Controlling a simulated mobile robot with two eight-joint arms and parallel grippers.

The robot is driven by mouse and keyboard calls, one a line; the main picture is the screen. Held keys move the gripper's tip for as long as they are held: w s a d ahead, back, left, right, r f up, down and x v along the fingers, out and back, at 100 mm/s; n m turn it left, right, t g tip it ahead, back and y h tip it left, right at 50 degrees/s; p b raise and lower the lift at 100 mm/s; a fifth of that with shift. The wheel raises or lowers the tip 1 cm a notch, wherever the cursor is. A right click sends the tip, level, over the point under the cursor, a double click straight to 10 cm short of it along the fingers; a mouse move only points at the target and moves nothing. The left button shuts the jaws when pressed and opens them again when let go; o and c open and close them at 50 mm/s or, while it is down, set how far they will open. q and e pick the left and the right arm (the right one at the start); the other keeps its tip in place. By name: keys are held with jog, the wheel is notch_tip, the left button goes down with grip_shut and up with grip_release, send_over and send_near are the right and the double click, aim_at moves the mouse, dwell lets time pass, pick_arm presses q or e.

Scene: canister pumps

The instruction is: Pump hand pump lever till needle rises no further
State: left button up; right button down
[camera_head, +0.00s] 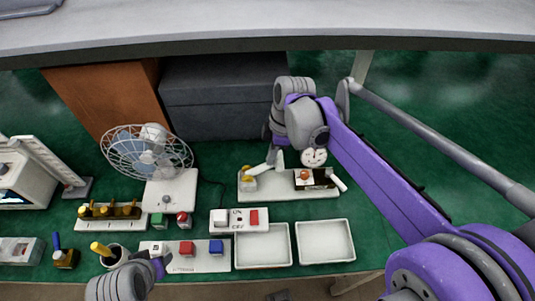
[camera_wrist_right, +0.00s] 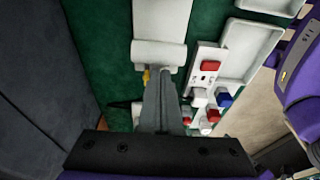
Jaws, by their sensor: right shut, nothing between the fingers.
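The hand pump assembly stands on a white base plate (camera_head: 290,196) at the middle of the bench. It has a round white gauge (camera_head: 314,157); its needle is too small to read. A pale lever (camera_head: 262,167) rises at the left of the plate. My right gripper (camera_head: 278,160) is shut and empty beside the lever. In the right wrist view, its grey fingers (camera_wrist_right: 160,82) point at a white crossbar (camera_wrist_right: 159,55) on a shaft; I cannot tell if they touch. My left gripper (camera_head: 158,265) is partly visible at the lower left; its jaws are unclear.
A fan (camera_head: 148,152) stands at the left. Two empty white trays (camera_head: 263,265) (camera_head: 325,262) and a red-switch panel (camera_head: 240,226) lie in front of the pump. A plate with red and blue buttons (camera_head: 185,264) is near my left gripper. Grey boxes (camera_head: 215,100) stand behind.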

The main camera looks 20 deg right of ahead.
jog(key=shift+s+d+f+t+y+b, duration=0.15)
jog(key=shift+d+f+y+b, duration=0.25)
jog(key=shift+d+f+y, duration=0.15)
jog(key=shift+s+d+f+t+y+b, duration=0.15)
jog(key=shift+d+f+y+b, duration=0.2)
jog(key=shift+d+f+y, duration=0.15)
pick_arm(q)
jog(key=f, duration=0.1)
jog(key=f+b, duration=0.1)
jog(key=f, duration=0.1)
jog(key=shift+s+f+b, duration=0.3)
jog(key=shift+s, duration=0.05)
pick_arm(e)
jog(key=shift+s+d+f+t+y, duration=0.1)
jog(key=shift+d+f+t+y, duration=0.15)
jog(key=shift+f+y, duration=0.3)
jog(key=shift+s+d+f+t+y, duration=0.15)
jog(key=shift+d+f+y, duration=0.2)
jog(key=shift+y, duration=0.35)
pick_arm(q)
jog(key=shift+f, duration=0.2)
pick_arm(e)
jog(key=shift+d+f, duration=0.2)
jog(key=shift+f, duration=0.25)
